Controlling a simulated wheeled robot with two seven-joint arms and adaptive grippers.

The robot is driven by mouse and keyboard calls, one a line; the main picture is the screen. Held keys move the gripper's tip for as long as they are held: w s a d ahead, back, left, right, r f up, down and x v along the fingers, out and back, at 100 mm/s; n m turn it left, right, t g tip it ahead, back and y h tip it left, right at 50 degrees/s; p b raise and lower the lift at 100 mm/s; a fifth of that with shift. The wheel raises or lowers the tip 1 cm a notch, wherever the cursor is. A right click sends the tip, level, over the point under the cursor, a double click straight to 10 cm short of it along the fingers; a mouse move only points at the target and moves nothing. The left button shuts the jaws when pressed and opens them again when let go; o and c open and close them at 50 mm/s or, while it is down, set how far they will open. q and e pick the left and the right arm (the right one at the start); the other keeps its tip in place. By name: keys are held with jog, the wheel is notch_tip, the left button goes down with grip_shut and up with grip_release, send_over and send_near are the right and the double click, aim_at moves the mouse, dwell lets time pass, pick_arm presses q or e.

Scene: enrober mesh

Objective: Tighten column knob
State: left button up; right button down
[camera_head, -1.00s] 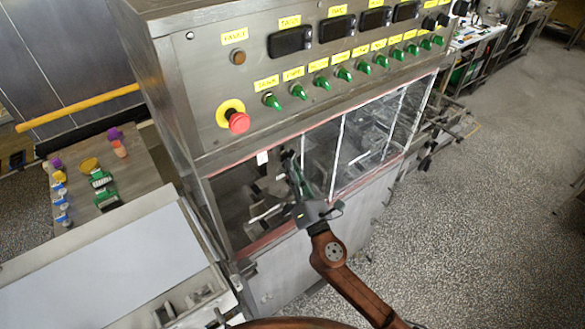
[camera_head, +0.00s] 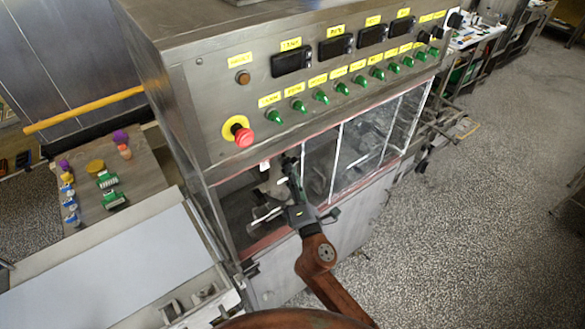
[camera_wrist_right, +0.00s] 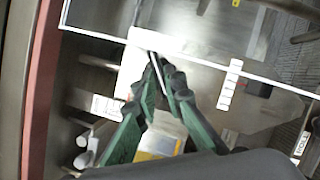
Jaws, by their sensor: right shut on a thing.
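The steel machine (camera_head: 222,105) has an opening in its front under the control panel. My right gripper (camera_head: 289,163) reaches into this opening, with its green fingers pointing inward. In the right wrist view its fingertips (camera_wrist_right: 162,68) are close together beside a pale upright part (camera_wrist_right: 150,40) and a grey plate. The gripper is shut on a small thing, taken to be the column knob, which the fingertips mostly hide. The knob's shape and how far it is turned cannot be made out. My left gripper is out of view.
Clear panels (camera_head: 352,150) with white edges stand right of the opening. A red emergency button (camera_head: 243,136) and several green switches are above it. The floor at right is free.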

jog(key=shift+a+r+m+g+h+p, duration=0.15)
jog(key=shift+m+g+h+p, duration=0.15)
jog(key=shift+m+p, duration=0.85)
jog(key=shift+d+r+m+g+h+p, duration=0.1)
jog(key=shift+m+g+h+p, duration=0.2)
jog(key=shift+m+p, duration=0.75)
jog(key=shift+a+r+m+g+h+p, duration=0.1)
jog(key=shift+r+m+g+h+p, duration=0.15)
jog(key=shift+m+p, duration=0.9)
jog(key=shift+f+n+y, duration=0.1)
jog(key=shift+n+y, duration=0.15)
jog(key=c, duration=2.3)
grip_release()
jog(key=v, duration=1.2)
jog(key=shift+s, duration=0.1)
